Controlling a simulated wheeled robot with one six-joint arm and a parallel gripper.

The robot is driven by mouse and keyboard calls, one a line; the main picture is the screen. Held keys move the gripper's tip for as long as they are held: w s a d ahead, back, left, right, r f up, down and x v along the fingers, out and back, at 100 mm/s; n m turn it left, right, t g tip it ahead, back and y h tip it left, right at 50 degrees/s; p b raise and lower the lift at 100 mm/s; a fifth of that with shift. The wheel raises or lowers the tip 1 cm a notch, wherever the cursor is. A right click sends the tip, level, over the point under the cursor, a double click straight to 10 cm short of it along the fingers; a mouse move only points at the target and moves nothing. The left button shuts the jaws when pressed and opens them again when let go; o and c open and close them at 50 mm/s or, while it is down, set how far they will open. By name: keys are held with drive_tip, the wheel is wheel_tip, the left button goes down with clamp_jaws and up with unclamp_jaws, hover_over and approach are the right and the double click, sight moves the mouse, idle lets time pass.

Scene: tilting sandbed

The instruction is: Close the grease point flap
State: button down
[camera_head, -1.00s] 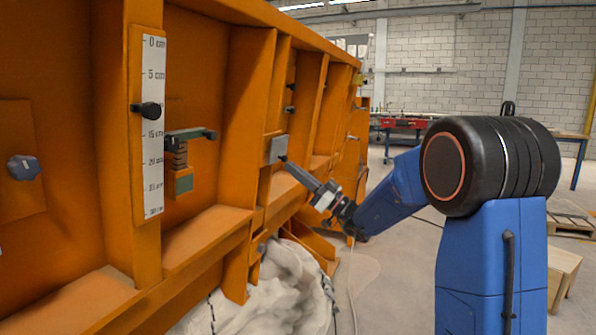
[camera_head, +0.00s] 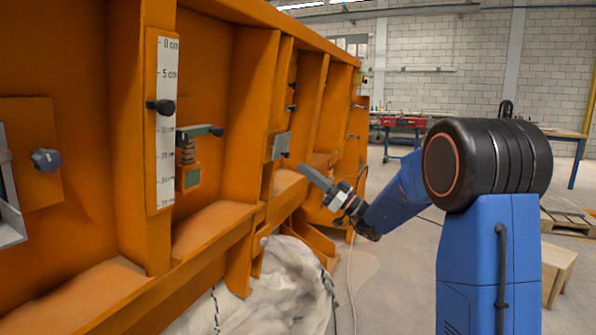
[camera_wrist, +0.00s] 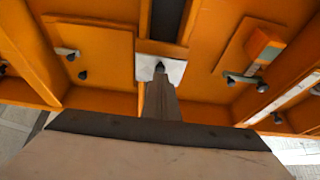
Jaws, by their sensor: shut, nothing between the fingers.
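A small grey plate, which looks like the grease point flap (camera_head: 281,146), sits on an orange upright of the sandbed side. Its angle to the steel behind it is too small to tell. My gripper (camera_head: 304,169) is shut and empty, a little right of and below the flap, with a visible gap between them. In the wrist view the pale flap (camera_wrist: 146,68) lies straight ahead, below a dark recess. The narrow shut fingers (camera_wrist: 160,72) overlap its middle there and hide part of it.
The orange ribbed sandbed wall (camera_head: 205,85) fills the left. A scale strip (camera_head: 166,110) with a black knob, a spring-like fitting (camera_head: 188,152) and a dark knob (camera_head: 46,160) stick out from it. A pale sack (camera_head: 270,290) lies below.

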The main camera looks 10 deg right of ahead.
wheel_tip(320, 180, down, 9)
drive_tip(key=s+a+g, duration=0.9)
drive_tip(key=s+a, duration=0.1)
drive_tip(key=s, duration=0.4)
drive_tip(key=s+a+f+m+g+h, duration=0.1)
drive_tip(key=s+f+g+h, duration=0.15)
drive_tip(key=s, duration=0.55)
drive_tip(key=s+a+f+m+g+h, duration=0.15)
drive_tip(key=s+f+h, duration=0.25)
drive_tip(key=s, duration=0.4)
drive_tip(key=s+d+f+m+h, duration=0.3)
drive_tip(key=s+d+f+h, duration=0.35)
drive_tip(key=s, duration=0.35)
drive_tip(key=s+d+f+m+t+h, duration=0.2)
drive_tip(key=s+d+m+h, duration=0.3)
drive_tip(key=d, duration=0.7)
drive_tip(key=shift+s+d+f+t+h, duration=0.2)
drive_tip(key=shift+s+t+h, duration=0.5)
drive_tip(key=shift+h, duration=0.3)
